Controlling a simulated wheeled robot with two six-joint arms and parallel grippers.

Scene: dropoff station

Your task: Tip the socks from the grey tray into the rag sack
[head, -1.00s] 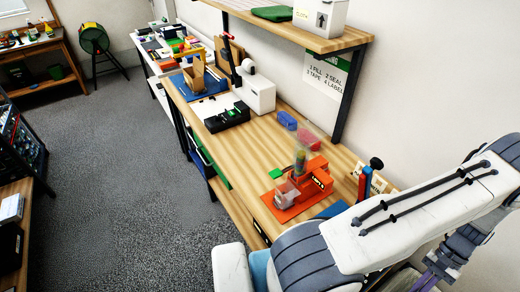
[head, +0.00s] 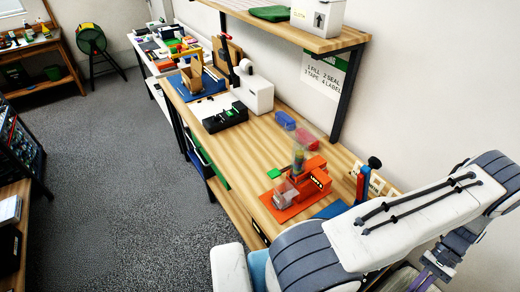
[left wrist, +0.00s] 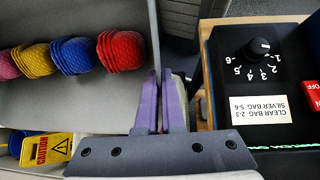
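The grey tray (left wrist: 75,108) fills the left of the left wrist view. Rolled socks lie in a row inside it: a pink one (left wrist: 8,66), a yellow one (left wrist: 36,60), a blue one (left wrist: 74,55) and a red one (left wrist: 120,50). My left gripper (left wrist: 163,85) has its purple fingers close together at the tray's side wall and looks shut on that wall. The socks are clear of the fingers. I cannot make out the rag sack in either view. My right gripper cannot be identified in these views.
A black box with a dial (left wrist: 257,60) stands right of my left gripper. A yellow caution sign (left wrist: 60,147) shows at lower left. In the head view the wooden bench (head: 255,150) carries an orange device (head: 310,183) and a white machine (head: 255,90). The grey floor (head: 120,190) is clear.

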